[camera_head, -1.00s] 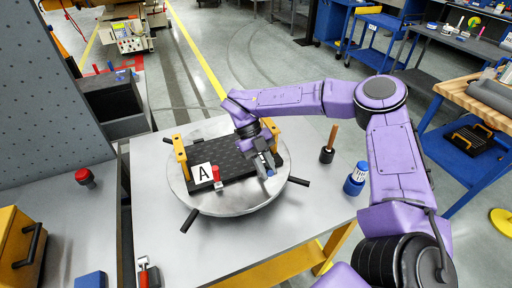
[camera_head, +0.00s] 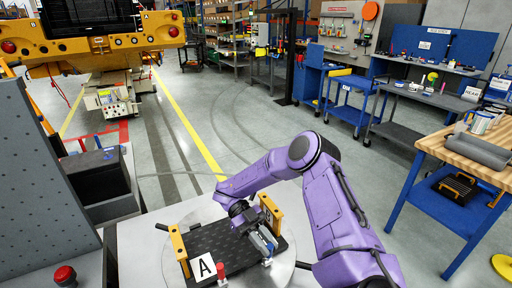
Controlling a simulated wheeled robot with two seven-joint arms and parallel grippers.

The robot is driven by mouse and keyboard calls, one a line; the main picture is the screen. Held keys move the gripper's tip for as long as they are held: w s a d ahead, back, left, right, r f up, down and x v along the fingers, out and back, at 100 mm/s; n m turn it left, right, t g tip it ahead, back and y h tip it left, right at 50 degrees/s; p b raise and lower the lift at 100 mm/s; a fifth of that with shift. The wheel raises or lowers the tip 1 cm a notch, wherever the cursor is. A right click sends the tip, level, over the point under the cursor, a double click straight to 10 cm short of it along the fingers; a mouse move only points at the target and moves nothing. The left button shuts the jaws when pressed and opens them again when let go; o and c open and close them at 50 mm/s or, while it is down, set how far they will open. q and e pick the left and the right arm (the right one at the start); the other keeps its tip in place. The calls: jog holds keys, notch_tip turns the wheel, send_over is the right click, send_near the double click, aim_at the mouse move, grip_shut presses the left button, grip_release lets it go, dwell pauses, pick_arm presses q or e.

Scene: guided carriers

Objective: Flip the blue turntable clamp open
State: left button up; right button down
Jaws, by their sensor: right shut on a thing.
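The round grey turntable (camera_head: 282,273) lies on the metal table at the bottom of the view, its near part cut off. It bears a black ribbed plate (camera_head: 208,240) with a yellow post at either end and a white card marked A (camera_head: 203,267). My right gripper (camera_head: 264,246) reaches down over the plate's right end. It is shut on the blue clamp (camera_head: 268,236), of which only a little blue shows between the fingers. How far the clamp is tilted is hard to tell. A red clamp (camera_head: 221,269) stands by the card. My left gripper is out of view.
A red button (camera_head: 65,275) sits at the lower left beside a grey pegboard panel (camera_head: 45,180). A wood-topped blue bench (camera_head: 470,145) stands at the right. The floor behind the table is open, with a yellow line (camera_head: 190,125).

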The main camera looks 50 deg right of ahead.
jog(key=shift+w, duration=0.1)
dwell(0.3)
jog(key=c, duration=1)
grip_release()
jog(key=shift+s+a+r+b, duration=1.05)
jog(key=shift+s+a+r, duration=0.65)
jog(key=shift+r, duration=0.5)
jog(key=shift+s+a+r+b, duration=1)
jog(key=shift+s+a+r, duration=0.4)
jog(key=shift+a+r, duration=0.6)
jog(key=shift+s+a+r+b, duration=1.05)
jog(key=shift+s+a+r, duration=0.55)
jog(key=shift+r, duration=0.75)
